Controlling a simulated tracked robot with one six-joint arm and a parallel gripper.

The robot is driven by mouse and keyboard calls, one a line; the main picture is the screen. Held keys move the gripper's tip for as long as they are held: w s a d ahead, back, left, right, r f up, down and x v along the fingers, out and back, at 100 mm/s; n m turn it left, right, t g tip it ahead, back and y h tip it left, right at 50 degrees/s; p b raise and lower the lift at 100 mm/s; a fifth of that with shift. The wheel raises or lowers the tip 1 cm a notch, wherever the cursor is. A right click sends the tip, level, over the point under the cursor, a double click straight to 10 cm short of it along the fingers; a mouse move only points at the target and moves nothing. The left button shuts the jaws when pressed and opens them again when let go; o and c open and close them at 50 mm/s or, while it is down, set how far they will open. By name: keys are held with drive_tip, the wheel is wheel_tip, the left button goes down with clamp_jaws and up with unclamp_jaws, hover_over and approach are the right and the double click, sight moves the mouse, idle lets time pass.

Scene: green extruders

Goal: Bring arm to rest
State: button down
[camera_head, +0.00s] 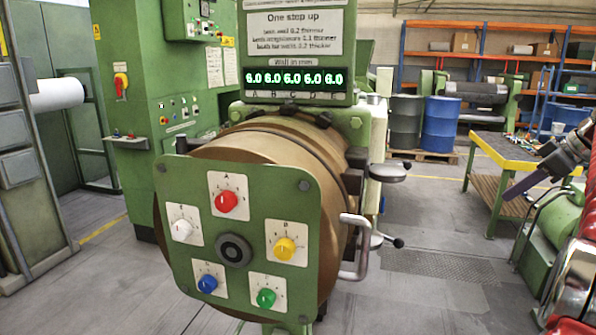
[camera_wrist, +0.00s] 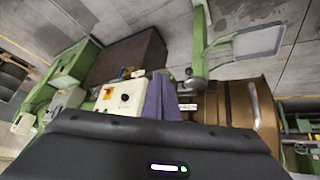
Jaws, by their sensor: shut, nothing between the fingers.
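My arm comes in from the right edge of the head view. My gripper (camera_head: 508,194) points left and slightly down, with its purple fingers together and empty. It is in the air, in front of the yellow-topped workbench in the picture and well right of the extruder. In the wrist view the purple fingers of my gripper (camera_wrist: 160,84) show closed over the dark gripper body. The green extruder's front panel (camera_head: 278,188) carries red, white, yellow, blue and green knobs. Behind it is the brown barrel (camera_head: 238,148), which seems to show in the wrist view (camera_wrist: 242,103) too.
The workbench (camera_head: 512,146) stands right of centre, with a low green machine (camera_head: 560,217) near my arm. A metal handle (camera_head: 356,246) sticks out from the extruder panel. Blue drums (camera_head: 441,124) and orange shelving stand behind. The grey floor between extruder and bench is clear.

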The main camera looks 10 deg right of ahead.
drive_tip(key=s+a+f+m+g+h, duration=0.1)
drive_tip(key=a+f+m, duration=0.45)
drive_tip(key=a, duration=0.45)
drive_tip(key=s+a+f+m+g+h, duration=0.1)
drive_tip(key=s+a+f+m+g, duration=0.1)
drive_tip(key=a+f+m, duration=0.65)
drive_tip(key=s+a+f+n, duration=0.1)
drive_tip(key=s+a+n, duration=0.2)
drive_tip(key=a, duration=0.7)
drive_tip(key=s+a+f+n+t, duration=0.1)
drive_tip(key=s+a+f+n, duration=0.1)
drive_tip(key=s+a, duration=0.5)
drive_tip(key=s+a+f+n, duration=0.2)
drive_tip(key=s+a, duration=0.3)
drive_tip(key=a, duration=0.8)
drive_tip(key=shift+s+a+n+t, duration=0.25)
drive_tip(key=shift+a+n+t, duration=0.15)
drive_tip(key=shift+n, duration=0.5)
drive_tip(key=shift+f, duration=0.1)
